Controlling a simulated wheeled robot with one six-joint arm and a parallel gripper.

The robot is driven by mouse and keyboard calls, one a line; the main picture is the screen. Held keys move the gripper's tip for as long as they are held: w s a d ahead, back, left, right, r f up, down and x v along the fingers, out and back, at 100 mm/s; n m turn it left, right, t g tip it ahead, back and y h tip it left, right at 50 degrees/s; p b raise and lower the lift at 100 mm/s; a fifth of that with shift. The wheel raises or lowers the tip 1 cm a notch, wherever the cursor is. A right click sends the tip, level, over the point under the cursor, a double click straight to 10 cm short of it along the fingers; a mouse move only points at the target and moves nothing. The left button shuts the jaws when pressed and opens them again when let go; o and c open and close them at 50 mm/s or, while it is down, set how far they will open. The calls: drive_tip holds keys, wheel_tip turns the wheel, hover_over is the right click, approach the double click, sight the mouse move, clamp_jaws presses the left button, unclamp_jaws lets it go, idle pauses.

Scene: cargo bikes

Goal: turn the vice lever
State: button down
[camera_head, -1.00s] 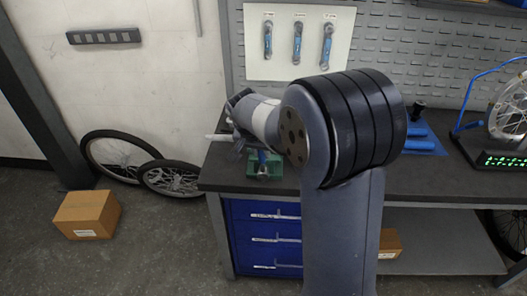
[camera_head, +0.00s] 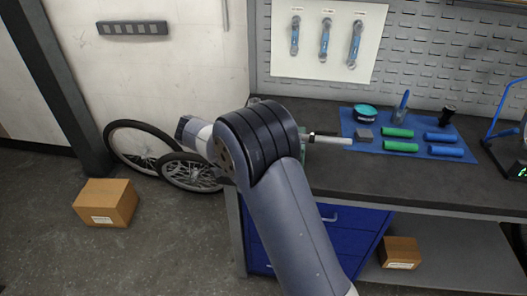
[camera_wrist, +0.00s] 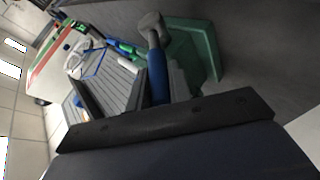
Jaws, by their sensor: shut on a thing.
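The vice lever (camera_wrist: 157,75) has a blue grip and a grey knob at its end in the wrist view. My gripper (camera_wrist: 160,88) is shut on the blue grip, with a dark finger on each side of it. The green vice body (camera_wrist: 207,50) lies just behind and to the right of the lever. In the head view my arm hides the lever, my gripper and nearly all of the vice at the bench's left end.
The dark workbench (camera_head: 410,185) has a blue mat (camera_head: 372,150) with green and blue grips, a tub and small tools. Wrenches hang on a white board (camera_head: 308,55). Bicycle wheels (camera_head: 140,148) lean at the wall. A cardboard box (camera_head: 105,203) is on the floor.

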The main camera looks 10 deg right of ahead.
drive_tip(key=shift+w+a+f+h, duration=0.1)
drive_tip(key=shift+a+f+h, duration=0.3)
drive_tip(key=shift+h, duration=0.3)
drive_tip(key=shift+f, duration=0.1)
drive_tip(key=c, duration=1.3)
unclamp_jaws()
drive_tip(key=b+v, duration=0.1)
drive_tip(key=v, duration=0.9)
drive_tip(key=shift+a, duration=0.35)
drive_tip(key=shift+w+d, duration=0.1)
